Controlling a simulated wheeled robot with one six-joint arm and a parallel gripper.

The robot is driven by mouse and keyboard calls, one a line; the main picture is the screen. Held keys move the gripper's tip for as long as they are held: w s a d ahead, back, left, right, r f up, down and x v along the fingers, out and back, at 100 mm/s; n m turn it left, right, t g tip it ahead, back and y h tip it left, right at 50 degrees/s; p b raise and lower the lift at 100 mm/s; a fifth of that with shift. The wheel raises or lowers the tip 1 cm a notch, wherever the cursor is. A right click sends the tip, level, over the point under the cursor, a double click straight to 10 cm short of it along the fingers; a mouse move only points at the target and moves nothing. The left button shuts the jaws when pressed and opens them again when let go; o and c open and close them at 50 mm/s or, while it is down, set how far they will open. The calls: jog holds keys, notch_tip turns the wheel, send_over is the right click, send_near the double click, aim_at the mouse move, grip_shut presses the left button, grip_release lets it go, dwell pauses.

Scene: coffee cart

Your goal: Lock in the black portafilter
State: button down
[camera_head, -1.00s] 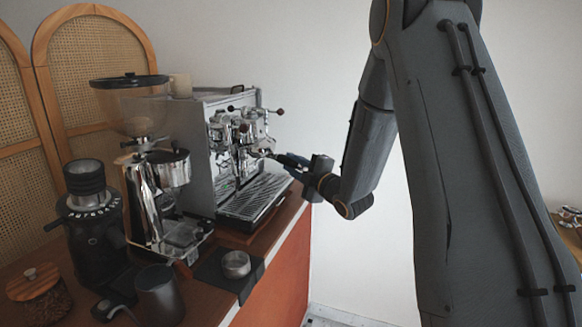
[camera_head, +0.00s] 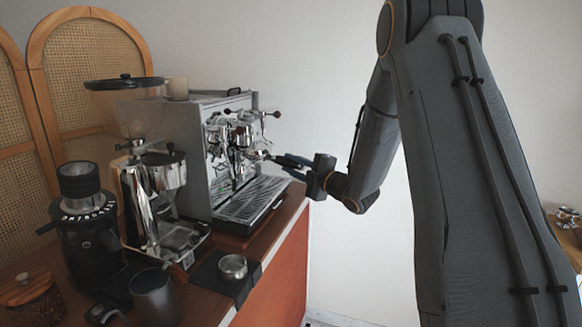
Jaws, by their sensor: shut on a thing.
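The espresso machine (camera_head: 201,150) stands on the cart with its chrome group head (camera_head: 243,136) facing right. The portafilter (camera_head: 258,155) shows as a small metal piece at the group head, with its dark handle pointing right toward my gripper (camera_head: 291,161). My gripper is shut on the handle, above the right side of the drip tray (camera_head: 252,200). The portafilter looks close under the group head. At this size I cannot tell whether it is seated or how far it is turned.
A chrome grinder (camera_head: 142,200) and a black grinder (camera_head: 88,225) stand left of the machine. A dark pitcher (camera_head: 155,295) and a small metal cup (camera_head: 233,266) stand in front.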

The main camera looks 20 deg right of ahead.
jog(key=shift+r, duration=0.1)
jog(key=c, duration=1.4)
grip_release()
jog(key=shift+c, duration=0.2)
jog(key=shift+o, duration=0.3)
jog(key=shift+s, duration=0.1)
jog(key=b+v, duration=0.2)
jog(key=v, duration=0.5)
jog(key=shift+s+d, duration=0.15)
jog(key=shift+s, duration=0.15)
